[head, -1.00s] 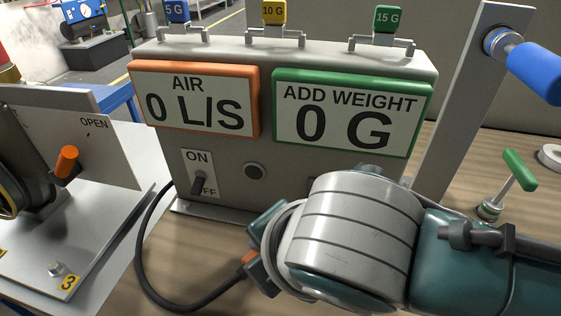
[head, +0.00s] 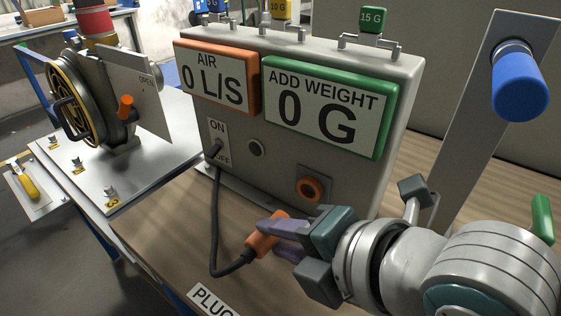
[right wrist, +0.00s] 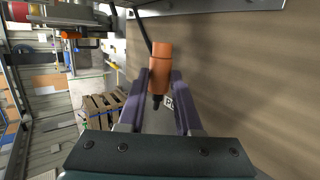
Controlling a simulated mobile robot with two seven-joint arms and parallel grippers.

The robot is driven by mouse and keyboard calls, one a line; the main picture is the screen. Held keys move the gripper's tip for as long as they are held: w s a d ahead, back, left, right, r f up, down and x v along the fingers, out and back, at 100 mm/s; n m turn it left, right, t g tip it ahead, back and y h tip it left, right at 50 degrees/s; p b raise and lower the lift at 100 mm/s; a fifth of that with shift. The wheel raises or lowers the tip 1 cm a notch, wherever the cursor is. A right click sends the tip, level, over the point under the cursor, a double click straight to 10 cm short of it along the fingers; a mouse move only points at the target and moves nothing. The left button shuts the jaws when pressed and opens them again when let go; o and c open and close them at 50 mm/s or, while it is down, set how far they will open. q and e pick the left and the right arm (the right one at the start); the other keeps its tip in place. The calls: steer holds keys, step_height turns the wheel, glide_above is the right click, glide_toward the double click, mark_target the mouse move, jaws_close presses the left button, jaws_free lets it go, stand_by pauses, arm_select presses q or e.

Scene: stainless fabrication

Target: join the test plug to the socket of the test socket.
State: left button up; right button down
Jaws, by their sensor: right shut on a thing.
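The test plug (head: 266,235) is an orange cylinder with a black cable running up to the test box. My right gripper (head: 275,231) is shut on it and holds it in front of the box, low and to the left of the socket. In the right wrist view the plug (right wrist: 160,65) sits between the two purple fingers of the gripper (right wrist: 160,92). The socket (head: 311,189) is an orange ring with a dark hole on the box's front face. The plug is apart from the socket. My left gripper is not seen.
The grey test box (head: 230,165) carries the air display (head: 216,78), the weight display (head: 328,108) and an on/off switch (head: 217,148). A label reading PLUG (head: 212,300) lies at the table's front. A blower (head: 85,95) stands on a metal plate at left. A blue-handled post (head: 519,85) stands at right.

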steer(key=shift+r, duration=0.1)
steer(key=shift+w+d, duration=0.2)
steer(key=shift+w, duration=0.05)
steer(key=w+d, duration=0.1)
steer(key=w+d+b, duration=0.1)
steer(key=shift+w+f, duration=0.2)
steer(key=shift+w, duration=0.1)
steer(key=shift+w+d+r+b, duration=0.1)
steer(key=shift+w+d+b, duration=0.25)
steer(key=shift+w+b, duration=0.1)
stand_by(0.4)
steer(key=shift+w+d, duration=0.15)
steer(key=shift+w, duration=0.15)
stand_by(0.6)
steer(key=shift+w+d, duration=0.4)
steer(key=shift+w, duration=0.15)
